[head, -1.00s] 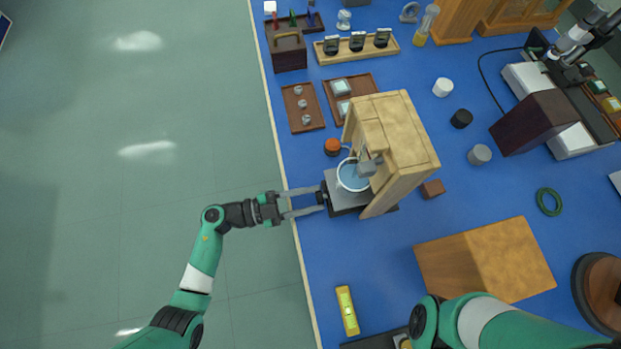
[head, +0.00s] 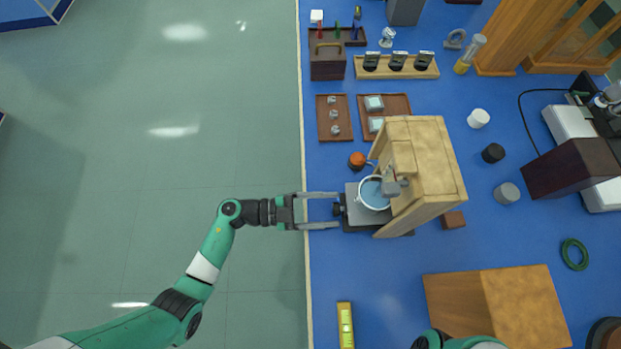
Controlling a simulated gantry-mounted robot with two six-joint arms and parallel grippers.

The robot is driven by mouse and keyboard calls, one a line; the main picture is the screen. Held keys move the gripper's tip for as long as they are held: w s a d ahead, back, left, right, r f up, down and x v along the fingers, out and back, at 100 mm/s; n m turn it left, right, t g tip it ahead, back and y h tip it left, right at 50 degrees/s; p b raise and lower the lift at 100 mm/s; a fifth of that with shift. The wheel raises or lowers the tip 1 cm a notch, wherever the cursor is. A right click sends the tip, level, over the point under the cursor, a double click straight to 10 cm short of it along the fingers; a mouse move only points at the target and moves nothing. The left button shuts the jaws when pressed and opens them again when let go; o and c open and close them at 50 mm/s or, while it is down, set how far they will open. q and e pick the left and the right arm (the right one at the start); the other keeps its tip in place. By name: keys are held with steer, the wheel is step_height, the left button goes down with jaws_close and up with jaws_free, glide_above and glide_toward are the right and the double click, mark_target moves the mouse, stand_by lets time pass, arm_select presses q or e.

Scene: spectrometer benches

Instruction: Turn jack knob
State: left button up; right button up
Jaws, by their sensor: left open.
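The jack knob (head: 338,210) is a small black knob on the left side of the dark lab jack (head: 352,222). A round white-rimmed dish (head: 374,194) with blue liquid sits on the jack, under a wooden stand (head: 434,165). My left gripper (head: 338,210) comes from the left with open jaws. Its two grey fingers lie above and below the knob in the picture, with gaps on both sides; I cannot tell their height relative to it. My right arm (head: 452,342) shows only at the bottom edge, and its gripper is out of view.
An orange-capped jar (head: 357,160) stands just above the jack. A yellow level (head: 345,325) and a wooden block (head: 495,305) lie below. Trays (head: 335,136) are further up. The blue bench is clear between jack and level.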

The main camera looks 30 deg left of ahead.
arm_select(q)
steer(key=p+v, duration=0.2)
steer(key=v, duration=0.9)
steer(key=shift+s+a, duration=0.15)
steer(key=shift+a, duration=0.1)
arm_select(e)
step_height(320, 180, up, 2)
steer(key=shift+r, duration=0.15)
